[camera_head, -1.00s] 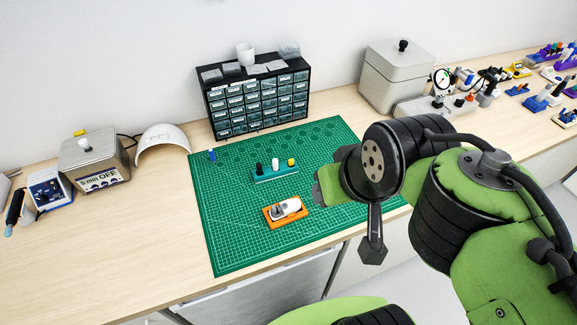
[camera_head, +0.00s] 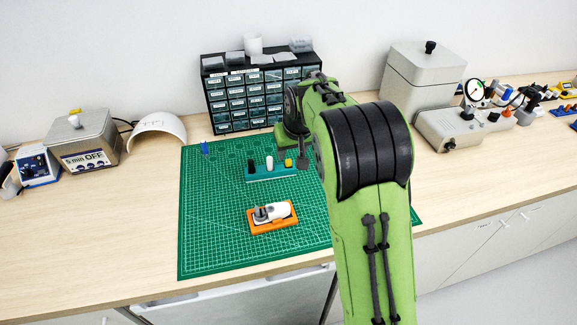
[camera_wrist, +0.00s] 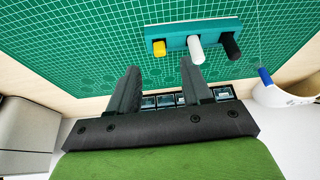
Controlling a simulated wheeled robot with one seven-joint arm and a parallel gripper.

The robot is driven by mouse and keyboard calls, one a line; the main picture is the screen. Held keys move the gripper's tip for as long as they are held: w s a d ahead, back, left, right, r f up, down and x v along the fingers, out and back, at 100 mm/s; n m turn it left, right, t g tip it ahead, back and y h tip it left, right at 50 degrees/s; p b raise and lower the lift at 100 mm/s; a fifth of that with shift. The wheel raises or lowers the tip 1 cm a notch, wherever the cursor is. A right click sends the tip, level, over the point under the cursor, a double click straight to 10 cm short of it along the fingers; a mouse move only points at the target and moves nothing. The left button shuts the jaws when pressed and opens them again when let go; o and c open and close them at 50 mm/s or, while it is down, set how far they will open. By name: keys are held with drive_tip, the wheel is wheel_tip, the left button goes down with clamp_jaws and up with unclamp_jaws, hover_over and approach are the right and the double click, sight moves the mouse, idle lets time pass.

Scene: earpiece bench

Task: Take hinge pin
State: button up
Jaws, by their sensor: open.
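No part is clearly recognisable as the hinge pin. A teal holder (camera_head: 270,174) on the green mat carries a black peg (camera_head: 251,167), a white peg (camera_head: 269,162) and a yellow peg (camera_head: 289,163), all upright. A small blue piece (camera_head: 204,148) stands near the mat's back left; in the wrist view it (camera_wrist: 265,76) shows with a thin line beside it. An orange fixture (camera_head: 284,223) holds a white and grey earpiece (camera_head: 274,211). My gripper (camera_wrist: 160,70) is open and empty, its fingers apart from the teal holder. In the head view its dark tip (camera_head: 303,163) is just right of the holder.
A black drawer cabinet (camera_head: 262,99) stands behind the green mat (camera_head: 215,235). A white curved cover (camera_head: 157,131) and a grey timer box (camera_head: 84,142) are left. A grey lidded box (camera_head: 422,80) and a gauge device (camera_head: 450,128) are right. The mat's front left is clear.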

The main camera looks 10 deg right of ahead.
sight(289, 161)
drive_tip(key=b+x, duration=0.1)
drive_tip(key=x, duration=0.5)
drive_tip(key=shift+s+r, duration=0.1)
clamp_jaws()
